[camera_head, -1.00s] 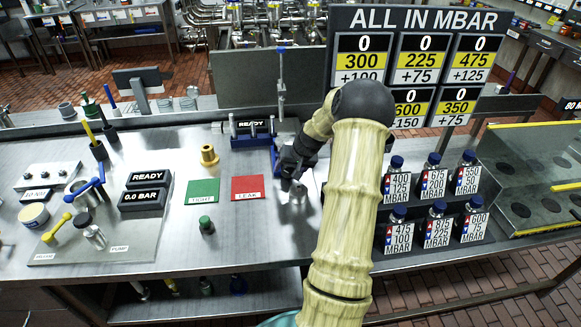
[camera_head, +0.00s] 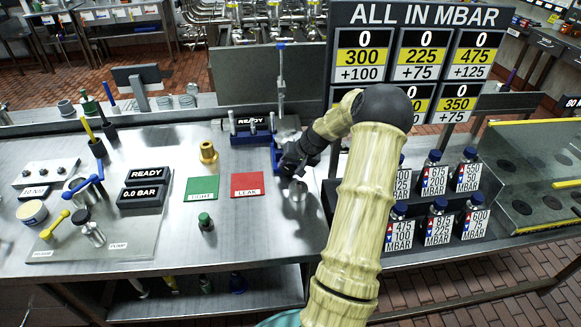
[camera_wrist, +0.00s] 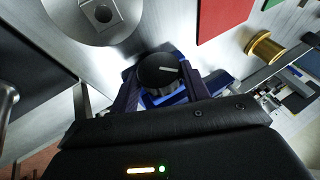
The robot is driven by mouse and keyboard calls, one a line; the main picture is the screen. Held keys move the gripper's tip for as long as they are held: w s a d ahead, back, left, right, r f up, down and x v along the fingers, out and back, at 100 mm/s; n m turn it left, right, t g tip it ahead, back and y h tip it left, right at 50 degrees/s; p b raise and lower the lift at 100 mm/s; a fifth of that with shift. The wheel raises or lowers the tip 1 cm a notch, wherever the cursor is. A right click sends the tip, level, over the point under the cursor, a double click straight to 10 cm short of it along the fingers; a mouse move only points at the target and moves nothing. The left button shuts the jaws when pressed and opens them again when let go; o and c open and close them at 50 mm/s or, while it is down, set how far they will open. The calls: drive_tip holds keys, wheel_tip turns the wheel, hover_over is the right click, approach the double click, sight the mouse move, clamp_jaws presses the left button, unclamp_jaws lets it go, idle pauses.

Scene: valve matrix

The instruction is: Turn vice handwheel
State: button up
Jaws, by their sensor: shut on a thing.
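The vice handwheel (camera_wrist: 160,72) is a round black knob with a white line on its face, seen in the wrist view. It sits in front of the blue vice (camera_wrist: 203,83). My gripper (camera_wrist: 158,90) has its two dark fingers on either side of the handwheel and is shut on it. In the head view my gripper (camera_head: 290,163) is low over the bench, at the vice's blue body (camera_head: 276,157). The handwheel is hidden there behind the gripper.
Green (camera_head: 202,188) and red (camera_head: 247,184) mats lie left of the gripper, with a brass fitting (camera_head: 207,152) behind them. A pump panel (camera_head: 92,226) is further left. Labelled bottles (camera_head: 437,222) stand right, under the mbar board (camera_head: 418,60). Bench in front is mostly clear.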

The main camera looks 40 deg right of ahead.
drive_tip(key=shift+d+f+t+y+b, duration=0.1)
drive_tip(key=shift+f+t+y+b, duration=0.1)
drive_tip(key=shift+t+y+b, duration=0.15)
drive_tip(key=shift+r+y, duration=0.1)
drive_tip(key=shift+y, duration=0.15)
drive_tip(key=o, duration=1)
drive_tip(key=b+v, duration=0.1)
drive_tip(key=v, duration=1.6)
drive_tip(key=shift+s+b, duration=0.3)
drive_tip(key=shift+b, duration=0.05)
drive_tip(key=shift+r, duration=0.1)
